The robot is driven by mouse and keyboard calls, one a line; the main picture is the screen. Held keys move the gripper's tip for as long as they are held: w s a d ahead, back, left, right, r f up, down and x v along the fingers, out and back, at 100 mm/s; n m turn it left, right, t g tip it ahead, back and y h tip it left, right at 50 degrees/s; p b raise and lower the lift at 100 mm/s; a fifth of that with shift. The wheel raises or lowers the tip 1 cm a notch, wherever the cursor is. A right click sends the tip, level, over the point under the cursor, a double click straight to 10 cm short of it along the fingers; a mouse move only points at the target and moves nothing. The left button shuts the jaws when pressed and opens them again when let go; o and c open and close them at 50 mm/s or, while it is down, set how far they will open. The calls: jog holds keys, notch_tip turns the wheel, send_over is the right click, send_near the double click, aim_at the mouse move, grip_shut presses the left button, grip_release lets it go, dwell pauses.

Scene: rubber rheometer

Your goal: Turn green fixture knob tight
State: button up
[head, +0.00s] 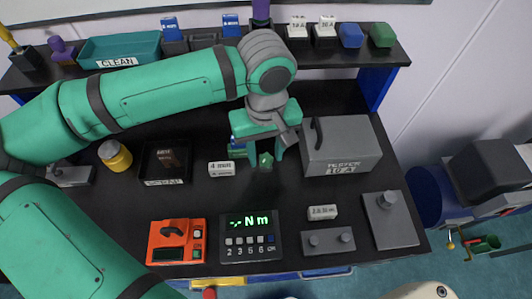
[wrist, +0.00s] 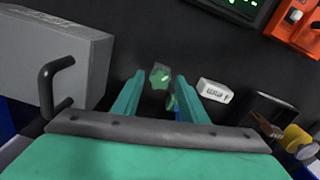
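A small green knob (head: 265,160) stands on the dark bench, just in front of my gripper (head: 260,152) in the head view. In the wrist view the knob (wrist: 160,76) lies just beyond the fingertips of my gripper (wrist: 160,88), roughly between their lines. The two teal fingers are apart, with a gap between them and nothing clearly held. Whether the fingers reach down around the knob cannot be told. A blue and green part of what may be the fixture (head: 237,124) shows behind the gripper, mostly hidden by it.
A grey box with a black handle (head: 341,148) stands close to the right of my gripper. A white labelled block (head: 221,168) lies close to the left. A torque display (head: 250,236) and an orange device (head: 176,241) sit at the front. A black tray (head: 148,176) is further left.

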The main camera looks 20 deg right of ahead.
jog(key=n, duration=0.9)
jog(key=shift+n, duration=0.4)
jog(key=c, duration=0.9)
jog(key=m, duration=0.4)
jog(key=shift+m, duration=0.3)
jog(key=shift+m, duration=0.5)
jog(key=o, duration=1)
